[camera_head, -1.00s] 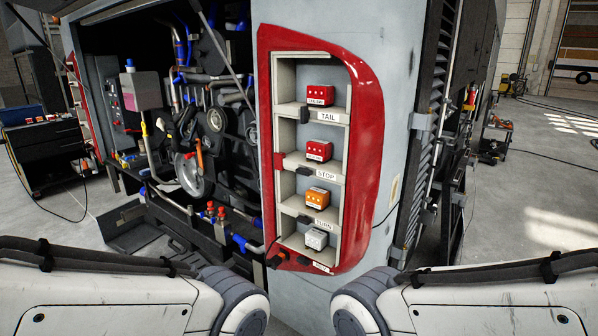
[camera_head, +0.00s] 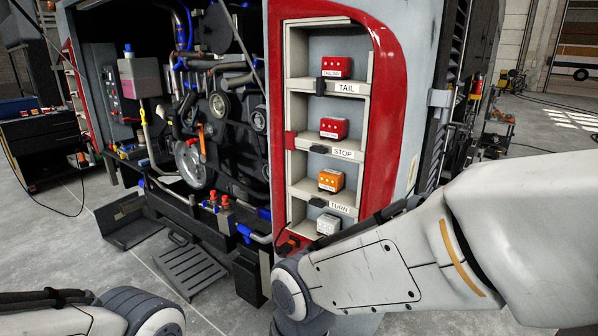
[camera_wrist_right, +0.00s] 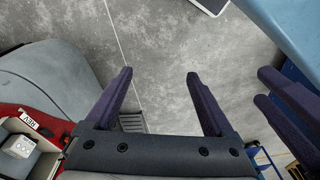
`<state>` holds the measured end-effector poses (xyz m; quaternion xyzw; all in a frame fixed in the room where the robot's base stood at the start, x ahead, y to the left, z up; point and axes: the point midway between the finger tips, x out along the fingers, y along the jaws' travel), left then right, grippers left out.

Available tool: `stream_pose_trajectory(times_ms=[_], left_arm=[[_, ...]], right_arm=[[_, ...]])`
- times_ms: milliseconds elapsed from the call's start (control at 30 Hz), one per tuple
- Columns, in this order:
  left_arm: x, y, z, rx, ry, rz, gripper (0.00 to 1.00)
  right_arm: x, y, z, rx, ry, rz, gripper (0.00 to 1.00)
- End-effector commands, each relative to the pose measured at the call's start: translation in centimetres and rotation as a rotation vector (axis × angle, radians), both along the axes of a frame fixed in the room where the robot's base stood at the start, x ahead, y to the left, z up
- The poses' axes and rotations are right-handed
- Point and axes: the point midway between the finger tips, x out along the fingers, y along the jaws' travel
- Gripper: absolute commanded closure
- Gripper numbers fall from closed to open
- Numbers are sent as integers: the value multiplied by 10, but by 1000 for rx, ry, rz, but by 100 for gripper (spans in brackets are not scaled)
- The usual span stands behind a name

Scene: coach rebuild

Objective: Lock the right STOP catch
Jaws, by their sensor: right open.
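In the head view, the STOP bay holds a red lamp block (camera_head: 334,128) above the white STOP label (camera_head: 343,153). A small black catch (camera_head: 319,149) sits at the label's left end; whether it is locked is too small to tell. My right arm crosses in front of the lower housing, but its gripper is outside the head view. In the right wrist view my right gripper (camera_wrist_right: 158,78) is open and empty over the grey floor, apart from the housing. Purple fingers at the right edge of that view look like my left gripper (camera_wrist_right: 262,87); their opening is unclear.
The red-framed lamp housing (camera_head: 385,110) also has TAIL, TURN and a lowest bay with a grey block (camera_head: 328,224). The open engine bay (camera_head: 215,120) lies left of it, with a black step (camera_head: 190,270) below. A black tool cart (camera_head: 45,145) stands far left.

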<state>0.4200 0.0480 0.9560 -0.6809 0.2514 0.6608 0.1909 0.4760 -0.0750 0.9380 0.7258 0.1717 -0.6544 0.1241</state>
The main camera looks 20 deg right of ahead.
Motion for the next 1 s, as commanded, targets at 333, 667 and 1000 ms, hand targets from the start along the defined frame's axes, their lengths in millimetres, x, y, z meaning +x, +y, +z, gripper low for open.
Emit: stream_pose_trajectory(times_ms=[333,667,1000], left_arm=[[0,0,-130,0,0,0,50],[0,0,-144,0,0,0,50],[0,0,-143,0,0,0,50]], right_arm=[[133,-59,-135,133,-255,-542,12],[356,-47,46,1073,-832,-1473,12],[362,-81,214,-2048,616,1683,12]])
